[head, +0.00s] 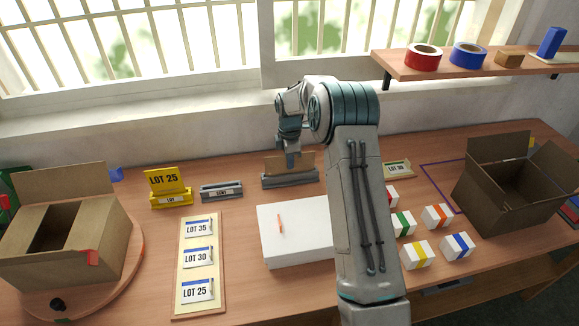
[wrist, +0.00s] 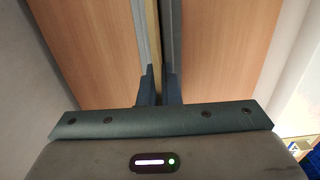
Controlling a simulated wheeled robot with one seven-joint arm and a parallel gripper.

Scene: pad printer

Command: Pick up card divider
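The card divider, a thin brown card (head: 273,166), stands upright in a grey slotted holder (head: 290,181) at the back middle of the table. In the wrist view its tan edge (wrist: 155,45) runs between the grey walls of the holder (wrist: 176,35). My gripper (head: 292,163) points down at the card from above in the head view. In the wrist view the fingertips (wrist: 159,88) stand a little apart, one on each side of the card. The card is close to the left finger, with a narrow gap by the right finger. The arm hides part of the table.
A yellow LOT 25 card holder (head: 170,199) and a small grey holder (head: 221,191) stand to the left. A white box (head: 295,240) lies in front. Open cartons stand at left (head: 90,225) and right (head: 505,200). A shelf (head: 470,68) overhangs the back right.

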